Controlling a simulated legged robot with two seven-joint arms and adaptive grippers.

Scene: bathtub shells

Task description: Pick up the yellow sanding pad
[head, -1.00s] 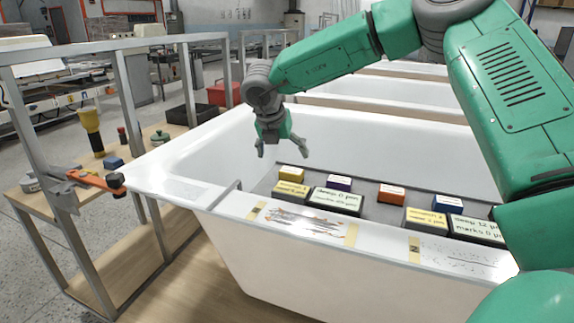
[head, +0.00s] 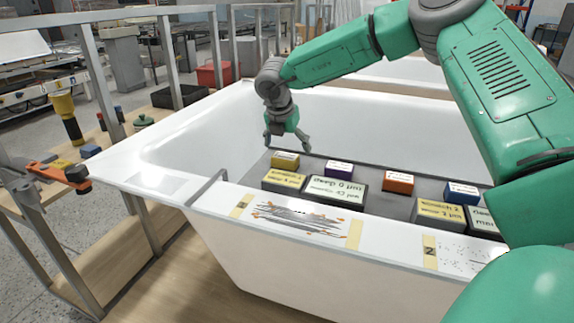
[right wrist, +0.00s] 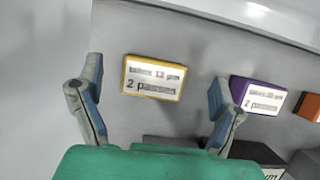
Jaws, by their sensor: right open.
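The yellow sanding pad (head: 285,160) is a small block with a white label, lying on the grey board in the white bathtub shell. In the right wrist view the yellow pad (right wrist: 154,78) lies between and beyond my two fingertips, with its label facing the camera. My right gripper (head: 287,142) is open and empty, just above and behind the pad in the head view. Its open fingers also show in the right wrist view (right wrist: 155,100). They look apart from the pad. My left gripper is not in view.
A purple pad (head: 338,169) lies right of the yellow one, then an orange pad (head: 398,182) and a blue pad (head: 461,193). Larger labelled blocks (head: 335,190) stand in front. The bathtub rim (head: 200,190) borders the board.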

